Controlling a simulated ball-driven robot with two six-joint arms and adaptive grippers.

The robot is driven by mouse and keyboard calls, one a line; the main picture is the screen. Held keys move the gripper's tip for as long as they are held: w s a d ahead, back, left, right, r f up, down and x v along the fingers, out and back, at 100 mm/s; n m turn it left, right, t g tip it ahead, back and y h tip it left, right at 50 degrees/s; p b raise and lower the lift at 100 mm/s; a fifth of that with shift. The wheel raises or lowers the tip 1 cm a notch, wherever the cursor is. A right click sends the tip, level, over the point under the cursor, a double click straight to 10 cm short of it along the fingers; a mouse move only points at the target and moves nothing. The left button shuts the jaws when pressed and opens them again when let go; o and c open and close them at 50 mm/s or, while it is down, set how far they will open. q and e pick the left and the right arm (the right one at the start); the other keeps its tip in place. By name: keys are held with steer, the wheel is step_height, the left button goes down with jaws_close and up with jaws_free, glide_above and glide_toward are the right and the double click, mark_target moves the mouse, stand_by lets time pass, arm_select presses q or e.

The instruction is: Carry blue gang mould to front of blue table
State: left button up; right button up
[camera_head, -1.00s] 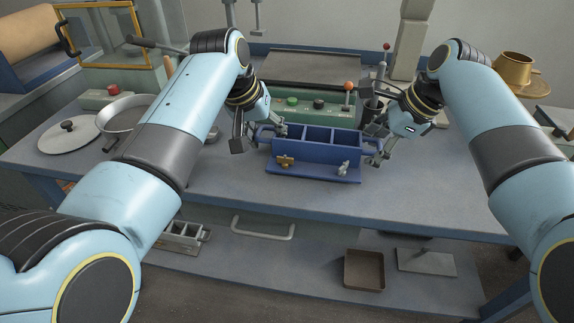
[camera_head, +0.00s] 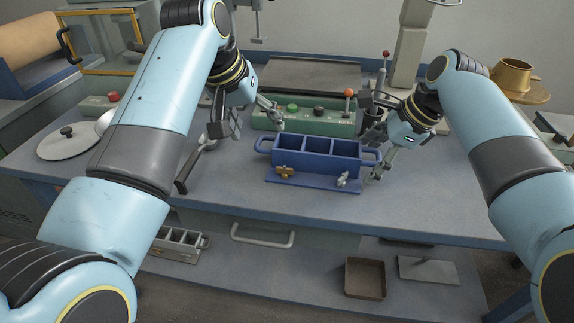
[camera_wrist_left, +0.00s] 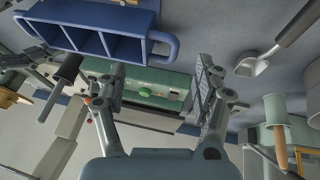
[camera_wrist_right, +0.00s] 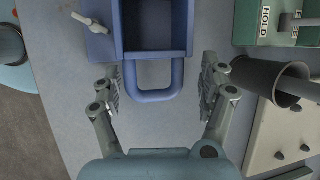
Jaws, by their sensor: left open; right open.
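The blue gang mould (camera_head: 318,152) stands on the front middle of the blue-edged table (camera_head: 240,192). It has three open compartments, a loop handle at each end and a base plate with a brass clamp and a grey clamp. My left gripper (camera_head: 250,120) is open and empty, apart from the mould, behind and above its left handle. In the left wrist view the mould (camera_wrist_left: 104,43) lies off to the upper left of the jaws. My right gripper (camera_head: 377,160) is open at the mould's right end; in the right wrist view the right handle (camera_wrist_right: 155,90) lies between the spread fingers (camera_wrist_right: 162,88).
A green control box (camera_head: 305,115) with an orange-knobbed lever stands behind the mould. A dark cup (camera_head: 373,117) stands behind its right end. A grey scoop (camera_head: 197,150) and a round lid (camera_head: 69,142) lie to the left. The table front is clear.

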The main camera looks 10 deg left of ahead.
steer(key=shift+r, duration=0.1)
arm_select(q)
steer(key=v, duration=0.5)
arm_select(e)
steer(key=v, duration=1.2)
